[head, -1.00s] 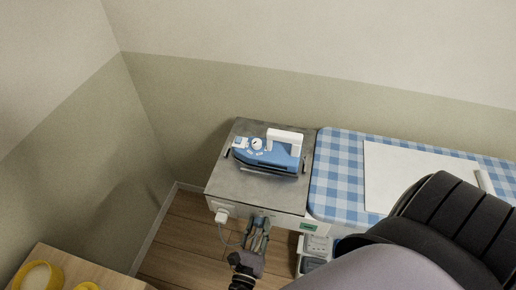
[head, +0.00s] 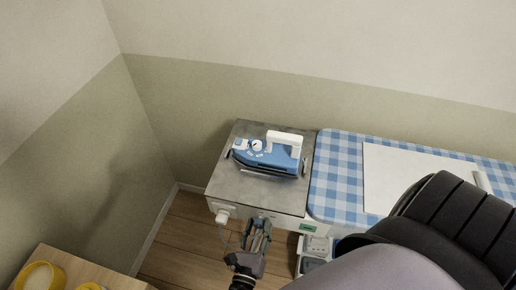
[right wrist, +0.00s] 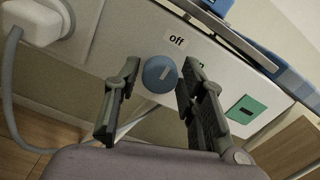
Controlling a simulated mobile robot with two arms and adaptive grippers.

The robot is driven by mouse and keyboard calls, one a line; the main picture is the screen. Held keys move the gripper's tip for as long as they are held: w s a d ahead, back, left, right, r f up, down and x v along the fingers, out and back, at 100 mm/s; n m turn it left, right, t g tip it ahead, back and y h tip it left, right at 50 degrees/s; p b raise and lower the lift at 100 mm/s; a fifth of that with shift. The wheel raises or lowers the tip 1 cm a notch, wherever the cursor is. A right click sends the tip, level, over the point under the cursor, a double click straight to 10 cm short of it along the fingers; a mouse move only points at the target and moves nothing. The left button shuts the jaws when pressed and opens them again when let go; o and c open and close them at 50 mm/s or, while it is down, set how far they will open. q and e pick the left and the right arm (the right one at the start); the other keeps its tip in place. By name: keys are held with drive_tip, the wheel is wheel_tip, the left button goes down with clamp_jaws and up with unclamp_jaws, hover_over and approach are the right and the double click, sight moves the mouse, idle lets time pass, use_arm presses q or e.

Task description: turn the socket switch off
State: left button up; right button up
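The socket switch (right wrist: 160,74) is a round blue knob with a pale marker line, on the white front panel. An "off" label (right wrist: 176,41) is just above it. Another label to its right is mostly hidden by a finger. My right gripper (right wrist: 160,82) is open, with one finger on each side of the knob; I cannot tell whether either touches it. In the head view my right gripper (head: 258,232) is at the front of the grey-topped stand, and the knob is hidden there. My left gripper is not in view.
A blue and white iron (head: 268,152) rests on the stand (head: 238,186). A white plug with a cord (right wrist: 38,20) sits left of the knob, and a green label (right wrist: 245,110) right of it. A checked ironing board (head: 335,175) adjoins the stand.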

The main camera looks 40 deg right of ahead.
drive_tip(key=shift+o, duration=1)
wheel_tip(320, 180, up, 10)
idle(0.6)
